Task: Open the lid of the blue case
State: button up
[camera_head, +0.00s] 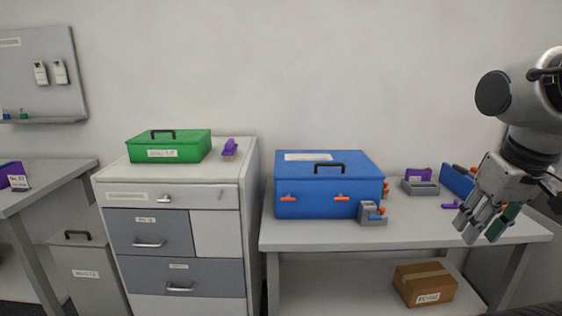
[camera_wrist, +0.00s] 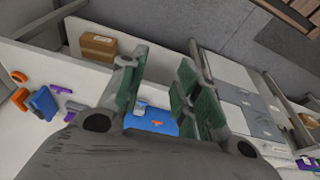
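The blue case (camera_head: 317,185) stands on the white table, its lid (camera_head: 350,160) down. A black handle (camera_head: 330,166) is on top, with a white label beside it. Two orange latches (camera_head: 288,199) sit on the front. In the wrist view a piece of the blue case (camera_wrist: 150,120) with an orange latch shows between my fingers; the rest is hidden. My gripper (camera_head: 480,234) hangs over the table's right end, well right of the case. Its green-padded fingers are apart and empty, as the wrist view also shows (camera_wrist: 166,75).
To the right are a grey tray (camera_head: 420,188), purple pieces and another blue object (camera_head: 457,181). A cabinet (camera_head: 190,238) with a green box (camera_head: 168,147) stands left. A cardboard box (camera_head: 425,284) lies on the lower shelf.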

aim_at(289, 164)
jog(key=i+j, duration=0.1)
jog(key=i, duration=0.3)
jog(key=i+j, duration=0.1)
jog(key=i, duration=0.3)
